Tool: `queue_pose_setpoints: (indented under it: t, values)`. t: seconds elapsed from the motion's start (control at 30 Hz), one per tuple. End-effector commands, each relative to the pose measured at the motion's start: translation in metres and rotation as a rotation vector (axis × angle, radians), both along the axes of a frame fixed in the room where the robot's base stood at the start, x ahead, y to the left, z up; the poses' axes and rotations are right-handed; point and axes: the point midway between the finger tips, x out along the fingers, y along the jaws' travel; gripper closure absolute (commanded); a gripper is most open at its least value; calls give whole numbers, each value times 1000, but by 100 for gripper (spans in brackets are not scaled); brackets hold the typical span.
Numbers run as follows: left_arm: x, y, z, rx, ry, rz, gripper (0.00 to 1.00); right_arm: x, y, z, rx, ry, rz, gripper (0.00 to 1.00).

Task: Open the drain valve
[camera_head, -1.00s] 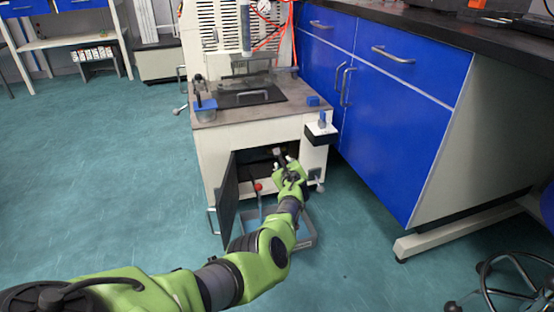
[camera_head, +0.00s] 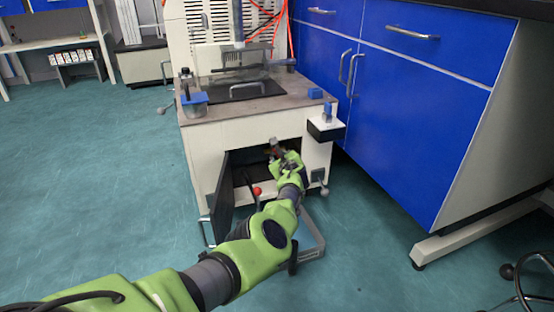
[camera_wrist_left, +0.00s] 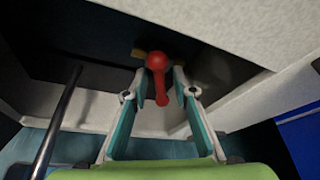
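The drain valve's red handle (camera_wrist_left: 161,75) shows in the left wrist view, with a brass fitting behind its round head. It is in the open lower compartment (camera_head: 240,165) of the white machine. My left gripper (camera_wrist_left: 159,78) is open, with one finger on each side of the red handle and small gaps visible. In the head view my left gripper (camera_head: 276,148) reaches into the upper right of the compartment and hides the valve there. My right gripper is in neither view.
The dark compartment door (camera_head: 221,203) stands open left of my arm. A red ball knob (camera_head: 257,191) shows near the compartment's lower edge. Blue cabinets (camera_head: 400,120) stand close on the right; the left floor is clear.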

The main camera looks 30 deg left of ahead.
Motion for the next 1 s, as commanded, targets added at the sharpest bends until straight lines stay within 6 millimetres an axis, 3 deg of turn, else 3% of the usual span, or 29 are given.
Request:
queue_pose_setpoints:
  t: [0.2, 0.3, 0.33, 1.0]
  values:
    - [0, 0, 0, 0, 0, 0, 75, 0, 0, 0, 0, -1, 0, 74]
    - [0, 0, 0, -1, 1, 0, 98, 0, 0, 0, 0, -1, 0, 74]
    - [0, 0, 0, -1, 1, 0, 100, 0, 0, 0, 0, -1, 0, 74]
    - [-2, 1, -1, -86, -102, 0, 100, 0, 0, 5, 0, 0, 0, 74]
